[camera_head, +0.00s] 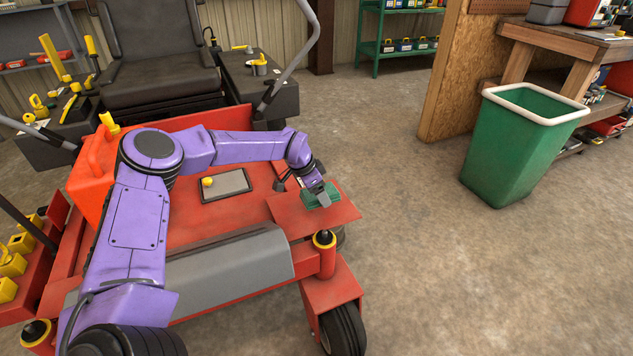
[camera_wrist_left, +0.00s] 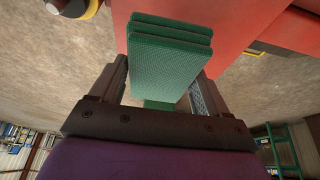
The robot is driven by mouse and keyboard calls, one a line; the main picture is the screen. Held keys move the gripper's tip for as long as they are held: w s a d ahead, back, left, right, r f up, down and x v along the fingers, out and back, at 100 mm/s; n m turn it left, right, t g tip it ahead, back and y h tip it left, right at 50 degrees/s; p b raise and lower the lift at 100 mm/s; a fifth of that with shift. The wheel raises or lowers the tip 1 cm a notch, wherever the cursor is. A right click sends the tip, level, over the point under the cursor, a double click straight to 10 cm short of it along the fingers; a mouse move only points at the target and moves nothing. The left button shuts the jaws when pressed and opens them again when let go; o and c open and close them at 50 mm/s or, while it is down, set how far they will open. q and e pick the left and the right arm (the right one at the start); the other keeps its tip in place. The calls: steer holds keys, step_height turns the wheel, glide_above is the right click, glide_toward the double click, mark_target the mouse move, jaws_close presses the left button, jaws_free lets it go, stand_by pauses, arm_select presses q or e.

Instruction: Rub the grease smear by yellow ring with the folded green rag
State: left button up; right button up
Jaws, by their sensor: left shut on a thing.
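My left gripper (camera_head: 318,192) is shut on the folded green rag (camera_head: 329,196), over the front right corner of the red mower deck (camera_head: 292,208). In the left wrist view, the layered rag (camera_wrist_left: 170,58) sits between the two fingers of the gripper (camera_wrist_left: 165,90), with the red surface (camera_wrist_left: 215,15) beyond it. I cannot tell whether the rag touches the deck. A yellow ring (camera_head: 324,239) circles a dark-topped post in front of the rag; it also shows in the wrist view (camera_wrist_left: 93,8). I cannot make out a grease smear. My right gripper is not in view.
A grey plate (camera_head: 225,187) with a yellow knob lies on the deck. A grey cover (camera_head: 225,277) runs along the front. The mower's black seat (camera_head: 158,60) and levers stand behind. A green bin (camera_head: 520,145) stands right, past open floor.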

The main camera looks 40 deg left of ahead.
arm_select(q)
steer(key=shift+r+p, duration=0.45)
steer(key=shift+r, duration=0.7)
